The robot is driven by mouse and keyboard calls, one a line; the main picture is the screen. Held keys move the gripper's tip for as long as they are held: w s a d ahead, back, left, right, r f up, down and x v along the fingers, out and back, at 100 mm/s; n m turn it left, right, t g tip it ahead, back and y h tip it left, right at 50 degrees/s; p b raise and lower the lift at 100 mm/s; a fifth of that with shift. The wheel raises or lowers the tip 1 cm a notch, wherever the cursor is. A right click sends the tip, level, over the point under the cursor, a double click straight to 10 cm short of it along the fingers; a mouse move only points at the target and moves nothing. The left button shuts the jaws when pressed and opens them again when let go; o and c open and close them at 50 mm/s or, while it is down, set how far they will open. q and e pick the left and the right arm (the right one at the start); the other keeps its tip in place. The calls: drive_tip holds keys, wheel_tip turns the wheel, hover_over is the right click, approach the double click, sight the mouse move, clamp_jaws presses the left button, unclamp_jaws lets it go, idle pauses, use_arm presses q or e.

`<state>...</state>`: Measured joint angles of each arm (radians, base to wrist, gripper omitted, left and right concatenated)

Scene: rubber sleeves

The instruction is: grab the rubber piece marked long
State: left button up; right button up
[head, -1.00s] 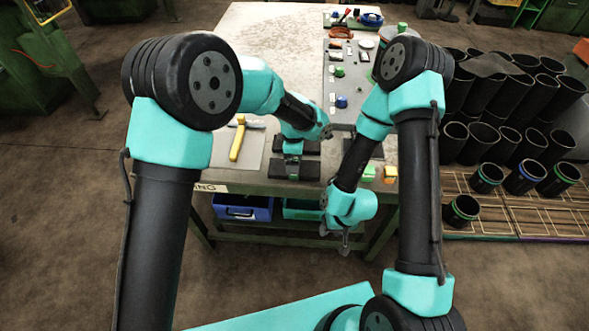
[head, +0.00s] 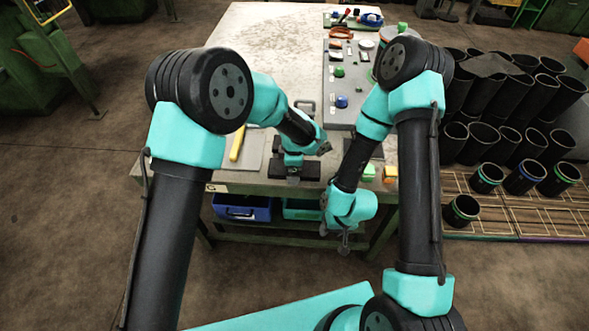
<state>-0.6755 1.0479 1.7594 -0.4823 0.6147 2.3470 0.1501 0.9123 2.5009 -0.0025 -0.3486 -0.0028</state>
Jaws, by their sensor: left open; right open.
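Several black tube-shaped rubber sleeves (head: 508,143) stand close together to the right of the table, some tilted. A few have blue or green bands near the rim. I cannot read a "long" mark on any of them. My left gripper (head: 293,178) points down at the near part of the table, over a dark block (head: 309,171). It is open, but its fingertips are hard to make out. My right gripper (head: 344,244) is open and hangs in front of the table's near edge, empty and apart from the sleeves.
The work table (head: 262,30) carries a grey board (head: 341,112) with small coloured parts. A yellow-handled hammer (head: 237,146) lies left of my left gripper. Small green and orange blocks sit near the front edge. A blue bin (head: 242,208) is below. My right arm stands between table and sleeves.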

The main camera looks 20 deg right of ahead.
use_arm(q)
drive_tip(key=c, duration=1)
drive_tip(key=shift+r, duration=0.15)
wheel_tip(320, 180, up, 10)
drive_tip(key=shift+f, duration=0.1)
idle(0.5)
